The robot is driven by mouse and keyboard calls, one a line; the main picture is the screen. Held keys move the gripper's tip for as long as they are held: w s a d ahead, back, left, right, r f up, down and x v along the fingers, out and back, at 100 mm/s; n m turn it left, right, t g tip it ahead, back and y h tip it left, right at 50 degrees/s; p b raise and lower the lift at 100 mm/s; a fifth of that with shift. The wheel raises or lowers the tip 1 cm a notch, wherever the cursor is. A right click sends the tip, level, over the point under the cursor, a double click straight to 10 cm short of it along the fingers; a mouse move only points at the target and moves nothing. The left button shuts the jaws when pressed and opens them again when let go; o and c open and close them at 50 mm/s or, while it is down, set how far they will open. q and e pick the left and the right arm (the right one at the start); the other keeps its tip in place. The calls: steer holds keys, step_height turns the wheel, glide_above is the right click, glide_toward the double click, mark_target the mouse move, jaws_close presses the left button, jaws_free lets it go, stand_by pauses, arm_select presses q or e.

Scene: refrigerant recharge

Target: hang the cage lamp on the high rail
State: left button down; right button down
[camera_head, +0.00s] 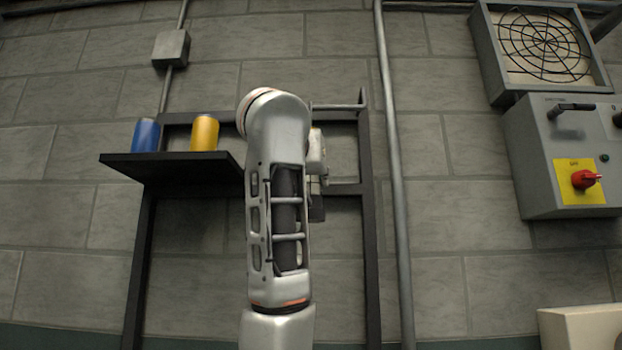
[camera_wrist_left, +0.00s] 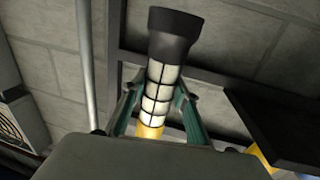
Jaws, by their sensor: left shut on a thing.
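The cage lamp (camera_wrist_left: 162,78) shows in the left wrist view with a black flared end, a pale body with dark cage bars and a yellow lower end. My left gripper (camera_wrist_left: 158,98) is shut on it, one greenish finger on each side. In the head view my left arm hides most of the gripper and lamp. A thin light rail (camera_head: 337,107) sticks out right of my arm, at the top of a dark frame (camera_head: 370,220). In the wrist view a dark frame bar (camera_wrist_left: 215,78) passes behind the lamp; I cannot tell the gap.
A dark shelf (camera_head: 150,170) on the left bears a blue can (camera_head: 145,135) and a yellow can (camera_head: 204,133). A vertical pipe (camera_head: 393,170) runs right of the frame. A grey control box (camera_head: 545,190) with a red knob and a fan grille (camera_head: 543,47) are at right.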

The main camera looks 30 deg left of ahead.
arm_select(q)
steer(key=c, duration=1.5)
jaws_free()
steer(key=v, duration=1.2)
steer(key=shift+a, duration=0.1)
